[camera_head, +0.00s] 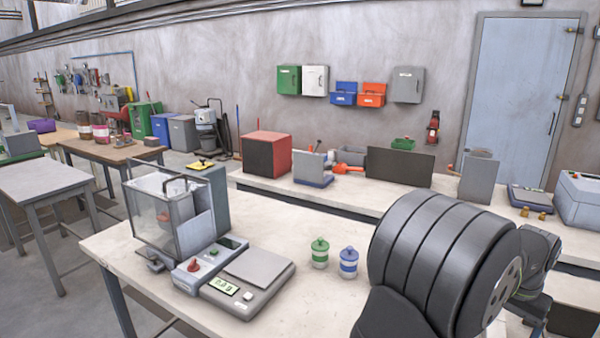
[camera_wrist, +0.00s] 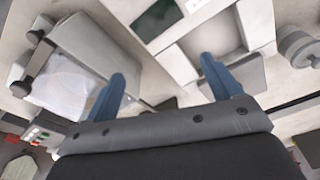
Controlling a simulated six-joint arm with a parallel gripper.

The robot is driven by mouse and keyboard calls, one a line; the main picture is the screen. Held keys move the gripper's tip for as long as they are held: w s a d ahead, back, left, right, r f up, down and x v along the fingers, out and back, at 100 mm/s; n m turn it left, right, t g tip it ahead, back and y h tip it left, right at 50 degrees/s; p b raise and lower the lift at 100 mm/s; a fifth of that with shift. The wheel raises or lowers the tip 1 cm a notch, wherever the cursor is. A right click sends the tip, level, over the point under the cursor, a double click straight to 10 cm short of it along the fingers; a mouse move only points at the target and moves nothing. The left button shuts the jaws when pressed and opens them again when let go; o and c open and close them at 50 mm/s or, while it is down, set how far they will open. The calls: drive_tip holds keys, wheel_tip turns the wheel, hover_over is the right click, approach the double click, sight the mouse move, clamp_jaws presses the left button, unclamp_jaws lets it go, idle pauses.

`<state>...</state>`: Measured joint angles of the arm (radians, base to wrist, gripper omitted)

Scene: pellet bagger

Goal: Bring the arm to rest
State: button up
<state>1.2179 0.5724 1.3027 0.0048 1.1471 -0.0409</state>
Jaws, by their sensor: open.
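My arm (camera_head: 432,268) shows as a large dark grey ribbed link at the lower right of the head view, in front of the near workbench (camera_head: 310,300). My gripper is outside the head view or hidden there. In the wrist view my gripper (camera_wrist: 160,85) has two blue fingers spread wide apart, with nothing between them. Pale bench surfaces and grey equipment lie beyond the fingers. I cannot tell how high the gripper is above them.
A bagger with a clear-sided box (camera_head: 165,215) and a flat scale (camera_head: 248,280) stand on the near bench. A green-lidded jar (camera_head: 319,254) and a blue-lidded jar (camera_head: 348,263) stand close to my arm. A back bench holds a red box (camera_head: 267,153) and a dark panel (camera_head: 400,167).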

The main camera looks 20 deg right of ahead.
drive_tip(key=w+f, duration=0.2)
drive_tip(key=w, duration=0.1)
drive_tip(key=w+f, duration=0.2)
drive_tip(key=w, duration=0.1)
drive_tip(key=w+d+f, duration=0.1)
drive_tip(key=w+f, duration=0.1)
drive_tip(key=w, duration=0.1)
drive_tip(key=shift+w+f, duration=0.15)
drive_tip(key=shift+w, duration=0.1)
drive_tip(key=shift+w+f, duration=0.45)
drive_tip(key=shift+o, duration=0.5)
drive_tip(key=shift+o, duration=1.4)
wheel_tip(320, 180, up, 9)
drive_tip(key=w+n+h, duration=0.1)
drive_tip(key=w, duration=0.1)
drive_tip(key=shift+w+n, duration=0.2)
drive_tip(key=shift+n, duration=0.2)
wheel_tip(320, 180, up, 13)
drive_tip(key=w+a+n+h, duration=0.2)
drive_tip(key=x, duration=1)
drive_tip(key=shift+w+d+t, duration=0.2)
drive_tip(key=shift+w+t, duration=0.1)
drive_tip(key=shift+r, duration=0.1)
drive_tip(key=v, duration=1)
